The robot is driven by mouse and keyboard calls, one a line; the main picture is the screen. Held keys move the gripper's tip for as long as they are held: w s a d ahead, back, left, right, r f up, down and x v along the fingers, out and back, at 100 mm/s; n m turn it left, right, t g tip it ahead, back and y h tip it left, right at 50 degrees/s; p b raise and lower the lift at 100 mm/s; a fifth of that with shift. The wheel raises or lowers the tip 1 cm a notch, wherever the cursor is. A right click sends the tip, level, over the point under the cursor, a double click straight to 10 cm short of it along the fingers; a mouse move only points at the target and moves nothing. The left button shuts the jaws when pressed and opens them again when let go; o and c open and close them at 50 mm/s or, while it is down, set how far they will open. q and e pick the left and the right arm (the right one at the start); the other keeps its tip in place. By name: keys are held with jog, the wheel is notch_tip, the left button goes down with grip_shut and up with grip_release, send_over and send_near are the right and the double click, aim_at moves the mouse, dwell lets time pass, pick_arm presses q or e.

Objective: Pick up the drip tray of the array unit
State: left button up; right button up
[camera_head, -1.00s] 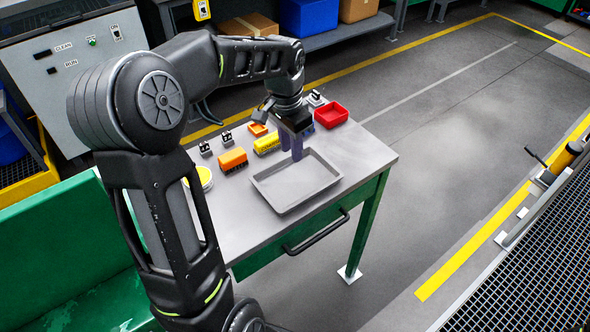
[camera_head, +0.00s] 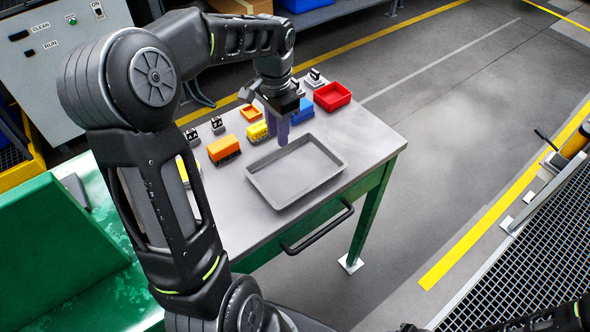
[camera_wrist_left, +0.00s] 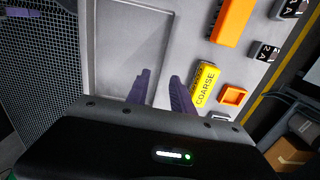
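A shallow grey rectangular tray (camera_head: 322,183), which I take for the drip tray, lies flat on the workbench (camera_head: 372,140). It also shows at the left of the left wrist view (camera_wrist_left: 125,50). My left gripper (camera_head: 278,138) points down at the tray's far edge. In the left wrist view its two purple fingers (camera_wrist_left: 160,84) are apart with nothing between them, one over the tray's inside and one beyond its rim. I cannot tell whether they touch the tray. My right gripper is not in view.
A yellow block marked COARSE (camera_wrist_left: 205,83) lies close beside one finger. An orange block (camera_head: 224,150), a small orange tray (camera_head: 251,113), a blue item (camera_head: 303,110) and a red bin (camera_head: 332,96) stand behind the tray. The bench's right end is clear.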

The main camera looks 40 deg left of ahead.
aim_at(295, 170)
pick_arm(q)
jog(key=shift+f, duration=0.3)
jog(key=shift+w+a+f+p, duration=0.15)
jog(key=shift+f+p, duration=0.4)
jog(key=shift+f, duration=2.05)
grip_shut()
